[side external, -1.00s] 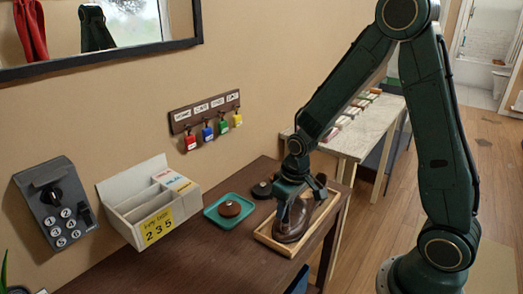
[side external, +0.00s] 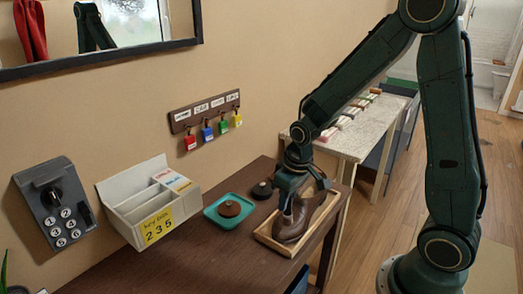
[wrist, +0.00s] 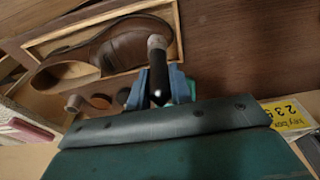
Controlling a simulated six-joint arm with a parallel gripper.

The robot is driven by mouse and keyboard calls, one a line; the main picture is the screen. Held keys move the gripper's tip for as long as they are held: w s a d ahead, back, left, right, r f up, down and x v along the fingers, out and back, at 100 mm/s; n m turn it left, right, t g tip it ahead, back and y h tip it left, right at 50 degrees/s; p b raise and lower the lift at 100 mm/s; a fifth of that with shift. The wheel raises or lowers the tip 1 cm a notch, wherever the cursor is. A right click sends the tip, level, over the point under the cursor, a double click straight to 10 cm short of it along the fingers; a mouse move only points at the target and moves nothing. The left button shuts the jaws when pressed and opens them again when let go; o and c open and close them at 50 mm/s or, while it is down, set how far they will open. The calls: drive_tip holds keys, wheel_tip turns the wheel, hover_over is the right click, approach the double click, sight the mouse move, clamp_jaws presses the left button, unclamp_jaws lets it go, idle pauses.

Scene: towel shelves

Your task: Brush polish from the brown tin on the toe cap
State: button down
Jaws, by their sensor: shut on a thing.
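A brown leather shoe (side external: 302,222) sits in a shallow wooden tray (side external: 268,240) on the dark bench. In the wrist view the shoe (wrist: 135,45) lies in front of my fingers. My gripper (side external: 287,203) is over the shoe's near end and shut on a dark, slim brush, whose handle (wrist: 158,75) shows between the fingers in the wrist view. The brush reaches down toward the shoe; I cannot tell whether it touches it or whether its bristles carry polish.
A black tin (side external: 262,189) stands behind, between the teal tray and the shoe. A white key box (side external: 150,200) is at the left. A pale table (side external: 350,140) stands beyond the bench.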

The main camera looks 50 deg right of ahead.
drive_tip(key=shift+r, duration=1.5)
drive_tip(key=shift+r, duration=0.15)
drive_tip(key=shift+r, duration=1.35)
drive_tip(key=shift+w+d+f+g+h, duration=0.1)
drive_tip(key=shift+w+f+g+h, duration=0.3)
drive_tip(key=shift+w, duration=0.45)
drive_tip(key=shift+w+d+f+g+h, duration=0.1)
drive_tip(key=shift+w+f+g+h, duration=0.15)
drive_tip(key=shift+w+g, duration=0.45)
drive_tip(key=shift+w+d+f+g+h, duration=0.1)
drive_tip(key=shift+w+f+g+h, duration=0.2)
drive_tip(key=shift+w, duration=0.7)
drive_tip(key=shift+f, duration=2.9)
drive_tip(key=shift+f, duration=1.1)
